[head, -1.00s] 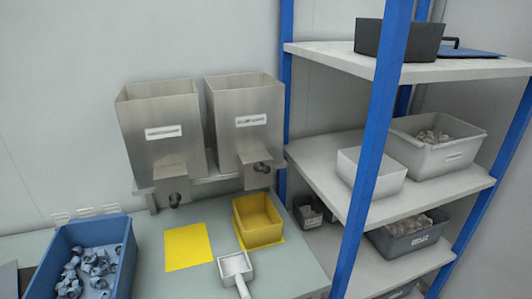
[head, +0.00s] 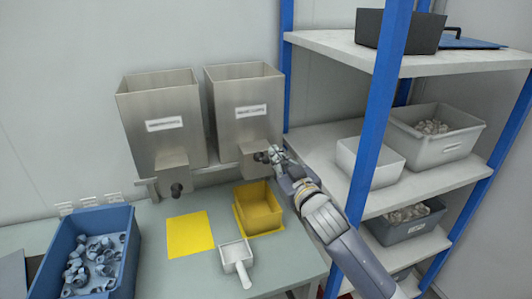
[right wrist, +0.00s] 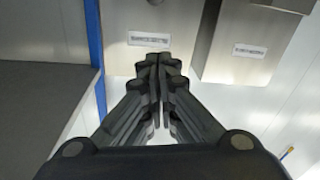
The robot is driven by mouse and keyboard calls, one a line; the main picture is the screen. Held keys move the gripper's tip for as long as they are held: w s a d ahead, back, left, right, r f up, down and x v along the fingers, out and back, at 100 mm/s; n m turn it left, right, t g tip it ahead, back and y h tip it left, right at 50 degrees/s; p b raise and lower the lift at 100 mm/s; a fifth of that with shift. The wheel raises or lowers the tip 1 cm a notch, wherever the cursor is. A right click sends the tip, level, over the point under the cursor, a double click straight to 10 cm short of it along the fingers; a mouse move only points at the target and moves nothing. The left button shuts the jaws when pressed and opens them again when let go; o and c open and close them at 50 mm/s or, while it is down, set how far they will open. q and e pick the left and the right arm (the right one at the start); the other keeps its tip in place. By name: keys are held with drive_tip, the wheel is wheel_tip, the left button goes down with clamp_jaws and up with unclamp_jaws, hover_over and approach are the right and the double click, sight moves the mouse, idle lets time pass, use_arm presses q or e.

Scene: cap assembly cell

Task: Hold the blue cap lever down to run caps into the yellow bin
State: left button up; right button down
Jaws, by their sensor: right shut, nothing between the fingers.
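Two steel hoppers stand side by side on the wall. The right hopper (head: 246,92) has a dark lever knob (head: 260,157) at its lower front; its label is too blurred to read. The yellow bin (head: 257,229) sits on the bench below that knob and looks empty. My right gripper (head: 269,155) is shut and empty, its fingertips right at the knob; I cannot tell whether they touch it. In the right wrist view the closed fingers (right wrist: 160,62) point at a hopper front (right wrist: 120,18), and the lever is hidden. My left gripper is not in view.
The left hopper (head: 160,105) has its own knob (head: 177,190) above a yellow mat (head: 189,234). A white scoop (head: 236,256) lies before the bin. A blue crate (head: 122,265) holds grey parts. A blue-post shelf (head: 372,130) stands close on the right.

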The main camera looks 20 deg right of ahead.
idle(0.3)
drive_tip(key=p, duration=0.3)
hover_over(263, 159)
drive_tip(key=f, duration=0.1)
drive_tip(key=s+f+p, duration=0.1)
drive_tip(key=f, duration=0.1)
drive_tip(key=shift+s+d+f+p, duration=0.2)
drive_tip(key=shift+s+d+p, duration=0.05)
drive_tip(key=shift+p, duration=0.05)
